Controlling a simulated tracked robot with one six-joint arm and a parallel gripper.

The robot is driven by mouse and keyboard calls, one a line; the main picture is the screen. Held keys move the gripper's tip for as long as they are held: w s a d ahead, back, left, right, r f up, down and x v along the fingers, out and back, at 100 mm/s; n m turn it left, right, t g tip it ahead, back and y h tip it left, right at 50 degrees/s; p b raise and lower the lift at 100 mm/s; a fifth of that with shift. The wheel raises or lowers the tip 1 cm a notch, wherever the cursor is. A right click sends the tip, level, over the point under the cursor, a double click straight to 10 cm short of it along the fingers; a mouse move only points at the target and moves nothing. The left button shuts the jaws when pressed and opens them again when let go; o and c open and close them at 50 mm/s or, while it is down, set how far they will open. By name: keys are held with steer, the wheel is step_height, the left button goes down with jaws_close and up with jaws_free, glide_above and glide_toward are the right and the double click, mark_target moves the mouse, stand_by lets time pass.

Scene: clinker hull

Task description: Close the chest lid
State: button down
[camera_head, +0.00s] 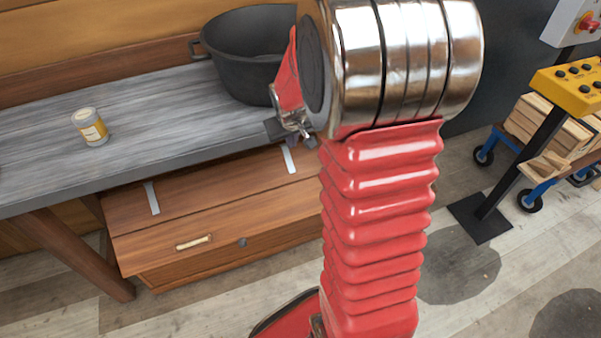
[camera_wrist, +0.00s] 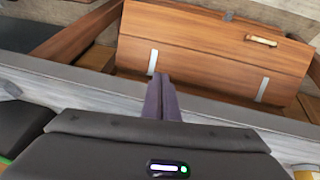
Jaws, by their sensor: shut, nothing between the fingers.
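The wooden chest (camera_head: 225,258) sits on the floor under the grey bench. Its brown lid (camera_head: 215,190) has two pale metal straps, and a light handle (camera_head: 193,242) and a small dark latch (camera_head: 242,242) show on the front. The lid looks down over the body, with no open gap visible, but I cannot tell whether it is fully seated. The chest also shows in the wrist view (camera_wrist: 205,55). My gripper (camera_head: 293,138) is near the bench's front edge, partly hidden by my arm. In the wrist view its dark fingers (camera_wrist: 161,80) are together and empty, pointing toward the chest.
The grey bench top (camera_head: 160,120) overhangs the chest's rear. A black pot (camera_head: 245,50) and a small labelled jar (camera_head: 90,127) stand on it. A yellow control box stand (camera_head: 570,85) and a cart of wood (camera_head: 545,122) are at right. Floor before the chest is clear.

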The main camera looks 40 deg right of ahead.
steer(key=s+a+r+n+y, duration=0.1)
steer(key=s+a+r, duration=0.7)
steer(key=s+a, duration=0.3)
steer(key=s+a+r+n+t+y, duration=0.1)
steer(key=s+a+r, duration=0.6)
steer(key=s+a, duration=0.4)
steer(key=shift+s+r+y, duration=0.3)
steer(key=shift+s+r, duration=0.05)
steer(key=shift+s, duration=0.1)
